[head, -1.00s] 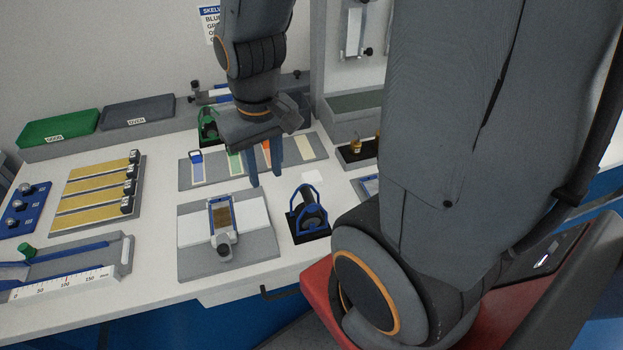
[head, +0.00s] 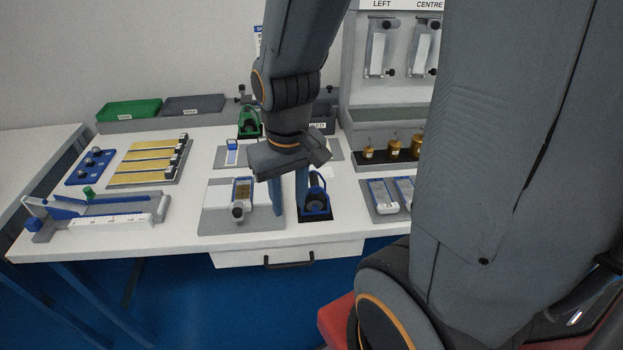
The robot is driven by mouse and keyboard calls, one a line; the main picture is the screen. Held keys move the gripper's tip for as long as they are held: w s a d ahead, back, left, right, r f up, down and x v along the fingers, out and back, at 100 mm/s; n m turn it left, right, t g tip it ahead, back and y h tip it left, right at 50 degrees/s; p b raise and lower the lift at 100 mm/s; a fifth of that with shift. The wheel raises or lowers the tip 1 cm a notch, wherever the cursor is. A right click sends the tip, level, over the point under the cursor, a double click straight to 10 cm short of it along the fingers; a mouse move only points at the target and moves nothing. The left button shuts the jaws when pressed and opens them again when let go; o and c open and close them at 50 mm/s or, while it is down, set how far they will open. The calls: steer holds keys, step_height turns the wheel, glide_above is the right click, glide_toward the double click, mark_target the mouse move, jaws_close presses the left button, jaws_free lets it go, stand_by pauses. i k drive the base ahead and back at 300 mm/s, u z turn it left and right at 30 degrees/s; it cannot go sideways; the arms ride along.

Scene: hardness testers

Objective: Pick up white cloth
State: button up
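My gripper (head: 288,194) points down over the bench, its two blue-grey fingers apart with nothing seen between them. It is in front of the area between the grey board (head: 214,224) and the black-and-blue stand (head: 316,205). I cannot clearly make out the white cloth now; a small white patch behind the stand in the earlier view is hidden or blends with the white bench top. The fingertips overlap the right part of the board in the picture; I cannot tell their height above it.
A drawer handle (head: 289,261) juts from the front. My arm blocks the right.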

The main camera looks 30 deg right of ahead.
mark_target(327, 173)
steer(key=u, duration=2.25)
steer(key=k, duration=1.85)
steer(key=z, duration=0.8)
steer(key=i, duration=1)
steer(key=u, duration=0.05)
